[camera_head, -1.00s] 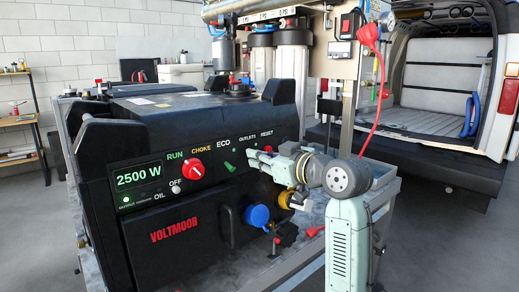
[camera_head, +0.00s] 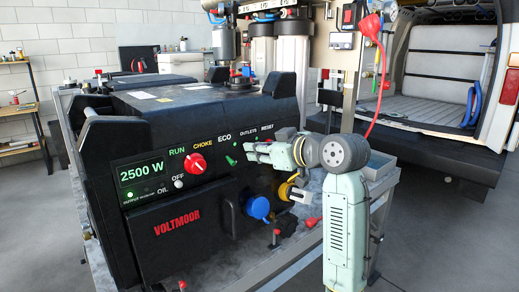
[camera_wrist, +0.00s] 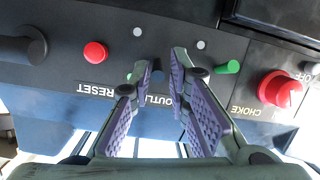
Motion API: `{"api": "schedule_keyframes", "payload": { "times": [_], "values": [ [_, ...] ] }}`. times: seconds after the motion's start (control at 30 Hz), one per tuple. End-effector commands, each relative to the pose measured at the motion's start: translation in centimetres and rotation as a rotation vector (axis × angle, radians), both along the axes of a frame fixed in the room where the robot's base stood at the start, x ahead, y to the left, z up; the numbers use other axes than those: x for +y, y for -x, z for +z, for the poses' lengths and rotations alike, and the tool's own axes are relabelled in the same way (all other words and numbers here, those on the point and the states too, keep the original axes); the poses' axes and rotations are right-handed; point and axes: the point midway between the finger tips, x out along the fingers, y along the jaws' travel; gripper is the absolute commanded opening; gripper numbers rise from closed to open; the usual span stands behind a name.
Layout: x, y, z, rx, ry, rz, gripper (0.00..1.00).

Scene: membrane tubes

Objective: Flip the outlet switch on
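The black generator (camera_head: 200,215) has a sloped control panel with a screen reading 2500 W. The outlet switch (camera_wrist: 158,76) seems to be the small dark lever above the OUTLETS label in the wrist view, where the panel appears upside down. My gripper (camera_wrist: 160,70) is open, its fingertips close to the panel on either side of that lever. Contact cannot be told. In the head view my gripper (camera_head: 252,150) hides the switch. The green ECO lever (camera_wrist: 228,67) is just right of the fingers; it also shows in the head view (camera_head: 231,160).
The red RESET button (camera_wrist: 95,52) is left of the fingers in the wrist view. The red choke knob (camera_wrist: 280,90) lies to the right. Blue (camera_head: 258,208) and yellow (camera_head: 285,190) outlet covers sit below my gripper. A red cable (camera_head: 378,85) hangs behind my arm.

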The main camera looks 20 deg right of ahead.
Motion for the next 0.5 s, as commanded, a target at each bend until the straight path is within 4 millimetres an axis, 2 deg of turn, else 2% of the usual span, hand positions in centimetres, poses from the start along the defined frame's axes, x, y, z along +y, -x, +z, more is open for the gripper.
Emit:
{"api": "schedule_keyframes", "payload": {
  "times": [0.13, 0.5],
  "values": [
    [-0.07, 0.0, 0.02, -0.001, -0.001, -0.002, 0.29],
    [-0.36, 0.46, 0.23, -0.004, -0.001, -0.004, 0.29]
  ]
}}
